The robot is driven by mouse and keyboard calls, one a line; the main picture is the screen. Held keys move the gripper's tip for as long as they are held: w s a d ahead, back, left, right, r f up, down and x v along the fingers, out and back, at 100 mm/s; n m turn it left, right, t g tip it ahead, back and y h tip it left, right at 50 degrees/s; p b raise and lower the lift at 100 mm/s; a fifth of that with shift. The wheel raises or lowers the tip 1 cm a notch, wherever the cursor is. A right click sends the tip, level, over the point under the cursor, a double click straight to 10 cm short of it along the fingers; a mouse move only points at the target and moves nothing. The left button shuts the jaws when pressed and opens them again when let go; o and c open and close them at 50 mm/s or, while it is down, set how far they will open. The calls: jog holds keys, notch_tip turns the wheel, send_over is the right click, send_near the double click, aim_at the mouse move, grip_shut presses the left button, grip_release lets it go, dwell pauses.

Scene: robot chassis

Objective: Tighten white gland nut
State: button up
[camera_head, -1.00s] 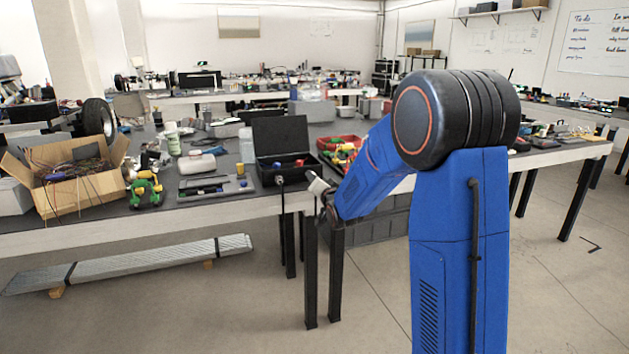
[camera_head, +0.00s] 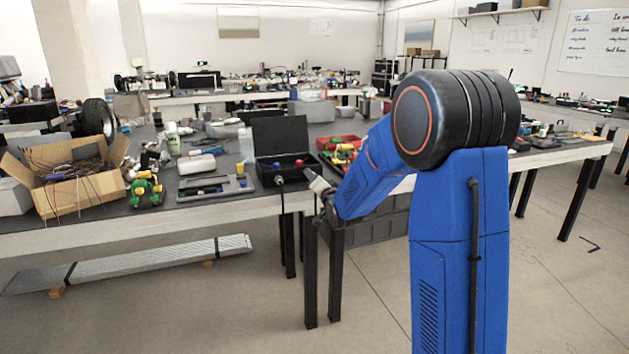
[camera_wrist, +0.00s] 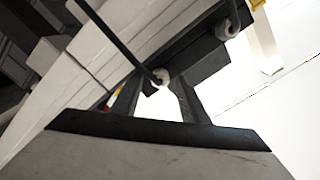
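The black box (camera_head: 268,178) stands with its lid open at the front edge of the workbench. A round gland with a cable shows on its front (camera_head: 279,180) in the head view. In the wrist view, a white gland nut (camera_wrist: 160,77) lies at the tips of my gripper (camera_wrist: 158,82), in the gap between the two fingers. The fingers are apart, with a light gap on each side of the nut; contact is not visible. A dark cable runs from this nut to the upper left. In the head view my gripper (camera_head: 326,212) is partly hidden.
The workbench (camera_head: 150,226) holds a cardboard box of wires (camera_head: 85,193), a grey tool tray (camera_head: 205,195) and a red bin (camera_head: 335,142). Black table legs and a dark crate (camera_head: 380,228) are near my arm. The floor at right is open.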

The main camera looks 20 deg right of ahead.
jog(key=shift+n, duration=0.3)
jog(key=n, duration=1.2)
jog(key=shift+n, duration=0.4)
jog(key=s+a+f+m+g, duration=0.1)
jog(key=s+g, duration=0.5)
jog(key=s, duration=2.4)
jog(key=shift+a+f+m+h, duration=0.35)
jog(key=shift+f+m+h, duration=0.05)
jog(key=shift+f+m, duration=0.3)
jog(key=s+a+f+g, duration=0.1)
jog(key=s+g, duration=0.2)
jog(key=s, duration=1)
jog(key=s+a+f+m+g, duration=0.1)
jog(key=s+g, duration=0.3)
jog(key=s, duration=0.9)
jog(key=shift+a+f+m+y, duration=0.3)
jog(key=shift+a+f+y, duration=0.15)
jog(key=shift+a, duration=0.25)
